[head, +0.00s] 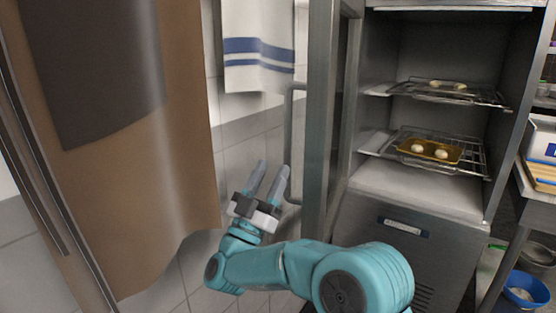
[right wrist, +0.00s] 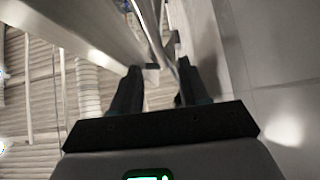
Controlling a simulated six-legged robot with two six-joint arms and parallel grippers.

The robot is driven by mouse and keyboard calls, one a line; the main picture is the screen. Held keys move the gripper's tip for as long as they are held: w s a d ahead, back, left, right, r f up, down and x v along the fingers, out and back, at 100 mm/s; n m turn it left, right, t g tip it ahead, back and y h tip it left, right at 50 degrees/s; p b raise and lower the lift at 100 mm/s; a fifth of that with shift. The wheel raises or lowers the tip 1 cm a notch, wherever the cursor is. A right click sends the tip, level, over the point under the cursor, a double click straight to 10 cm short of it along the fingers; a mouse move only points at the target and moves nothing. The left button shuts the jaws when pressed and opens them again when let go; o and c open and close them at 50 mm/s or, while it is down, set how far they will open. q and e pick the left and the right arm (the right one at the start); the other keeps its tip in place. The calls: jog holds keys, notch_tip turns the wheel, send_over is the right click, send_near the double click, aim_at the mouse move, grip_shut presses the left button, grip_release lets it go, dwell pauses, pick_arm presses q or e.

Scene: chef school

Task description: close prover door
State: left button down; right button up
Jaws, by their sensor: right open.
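The prover (head: 410,205) is a steel cabinet at the right of the head view. Its door (head: 320,120) stands wide open, seen almost edge-on, with the cabinet's inside exposed. A long upright bar handle (head: 289,135) is on the door's left face. My right gripper (head: 272,167) is open, its fingers pointing up and away beside the lower part of the handle. In the right wrist view the open fingers (right wrist: 153,72) show, with a metal bar between and beyond them; I cannot tell if they touch it. My left gripper is out of view.
Inside the prover, wire racks (head: 475,158) hold a yellow tray (head: 412,147) with dough pieces. A striped towel (head: 258,75) hangs on the tiled wall behind the handle. A brown apron (head: 180,170) hangs at left. A blue bucket (head: 525,290) stands at lower right.

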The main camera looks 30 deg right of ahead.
aim_at(286, 142)
jog(key=x, duration=0.6)
jog(key=shift+s+d+r+p, duration=0.15)
jog(key=shift+d+r+p, duration=0.1)
jog(key=shift+r+p, duration=0.15)
grip_shut()
